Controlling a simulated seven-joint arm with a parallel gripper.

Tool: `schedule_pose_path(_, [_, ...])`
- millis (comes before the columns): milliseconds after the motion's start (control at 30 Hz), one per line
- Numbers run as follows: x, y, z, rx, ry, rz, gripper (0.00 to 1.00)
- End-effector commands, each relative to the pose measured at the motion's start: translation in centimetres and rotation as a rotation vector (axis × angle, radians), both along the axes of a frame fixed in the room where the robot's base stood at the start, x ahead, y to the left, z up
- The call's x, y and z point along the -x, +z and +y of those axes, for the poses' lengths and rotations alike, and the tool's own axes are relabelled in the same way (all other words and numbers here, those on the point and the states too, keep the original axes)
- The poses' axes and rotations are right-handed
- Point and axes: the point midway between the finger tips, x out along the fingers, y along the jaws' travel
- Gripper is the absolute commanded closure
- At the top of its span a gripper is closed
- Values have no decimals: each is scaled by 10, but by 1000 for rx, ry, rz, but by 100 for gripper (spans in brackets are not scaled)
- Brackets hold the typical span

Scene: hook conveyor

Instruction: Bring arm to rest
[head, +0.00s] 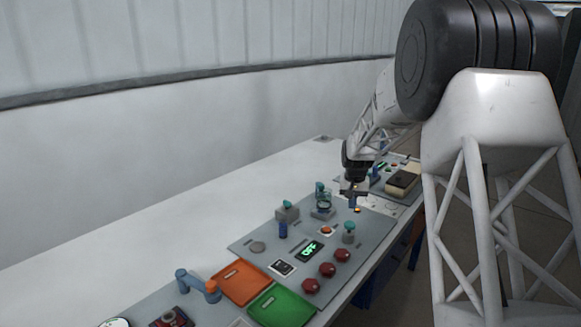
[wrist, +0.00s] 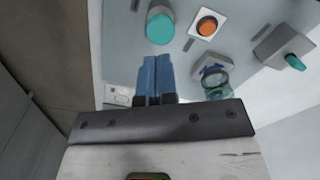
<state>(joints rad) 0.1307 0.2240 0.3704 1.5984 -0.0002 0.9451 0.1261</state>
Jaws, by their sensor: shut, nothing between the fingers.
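My gripper (head: 352,203) is at the far end of the grey control panel (head: 262,237) in the head view, held above it with fingers pointing down. In the wrist view its two blue fingers (wrist: 154,78) are together, with nothing seen between them. Below it the wrist view shows a teal-topped knob (wrist: 160,27), an orange button (wrist: 207,25) on a white plate, and a switch with a teal tip (wrist: 295,62). A round glass-like part with a teal piece (wrist: 215,80) is partly hidden by the gripper's body.
A second panel with a beige box (head: 402,180) is beyond my gripper. The white table (head: 130,255) is bare on the left.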

Motion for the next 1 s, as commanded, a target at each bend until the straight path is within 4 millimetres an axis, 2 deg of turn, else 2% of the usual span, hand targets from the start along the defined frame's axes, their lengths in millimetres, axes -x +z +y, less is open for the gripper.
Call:
schedule_pose_path(267, [43, 42, 15, 4, 23, -24, 100])
schedule_pose_path(600, [122, 96, 38, 10, 58, -60, 100])
schedule_pose_path(1000, [223, 140, 62, 16, 103, -100, 100])
